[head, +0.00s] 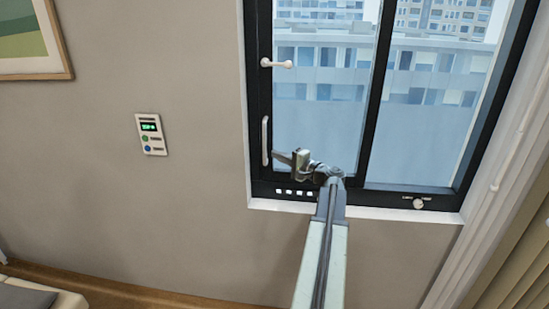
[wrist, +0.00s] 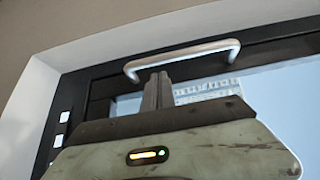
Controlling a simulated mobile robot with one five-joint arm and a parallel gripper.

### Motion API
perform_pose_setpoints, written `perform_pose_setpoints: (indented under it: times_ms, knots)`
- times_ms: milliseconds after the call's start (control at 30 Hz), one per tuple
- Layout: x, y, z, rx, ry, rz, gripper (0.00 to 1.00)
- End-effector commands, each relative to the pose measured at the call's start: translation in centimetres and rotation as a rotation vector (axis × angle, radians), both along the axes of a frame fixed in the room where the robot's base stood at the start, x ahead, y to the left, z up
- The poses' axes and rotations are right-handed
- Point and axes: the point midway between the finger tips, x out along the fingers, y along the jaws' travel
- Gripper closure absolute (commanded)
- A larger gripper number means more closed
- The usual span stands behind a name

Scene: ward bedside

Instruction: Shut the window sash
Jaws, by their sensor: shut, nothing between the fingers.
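The window sash (head: 378,95) has a dark frame around a pane, inside the larger dark window frame. I cannot tell for sure whether a gap is open at its edge. A pale upright bar handle (head: 265,141) sits on its left side, with a white lever handle (head: 278,64) above. My gripper (head: 278,156) is shut and empty, pointing left beside the lower end of the bar handle. In the wrist view the bar handle (wrist: 183,56) lies just beyond my shut fingertips (wrist: 157,76). I cannot tell whether they touch it.
A small wall panel (head: 151,134) with a green display hangs left of the window. A picture frame (head: 35,39) is at the upper left. A knob (head: 418,203) is on the lower window frame. A pale curtain (head: 490,195) hangs at the right. The wall below the window is bare.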

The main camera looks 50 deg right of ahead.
Motion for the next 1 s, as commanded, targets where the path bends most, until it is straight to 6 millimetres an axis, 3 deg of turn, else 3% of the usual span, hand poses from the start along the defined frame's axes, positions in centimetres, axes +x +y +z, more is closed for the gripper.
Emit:
perform_pose_setpoints:
  times_ms: [67, 300, 467, 867, 967, 1000]
  knots:
    - [-1.3, -1.2, 0.0, -0.001, 0.001, 0.001, 1.00]
    - [-7.9, -0.6, -0.1, -0.002, 0.003, -0.002, 1.00]
    - [-10.2, -0.4, -0.1, -0.002, 0.003, 0.002, 1.00]
    - [-10.7, -0.3, -0.1, -0.002, 0.004, 0.006, 1.00]
    - [-9.3, 0.6, -0.1, -0.002, 0.004, 0.028, 1.00]
    - [-7.9, 1.6, -0.1, -0.002, 0.004, 0.053, 1.00]
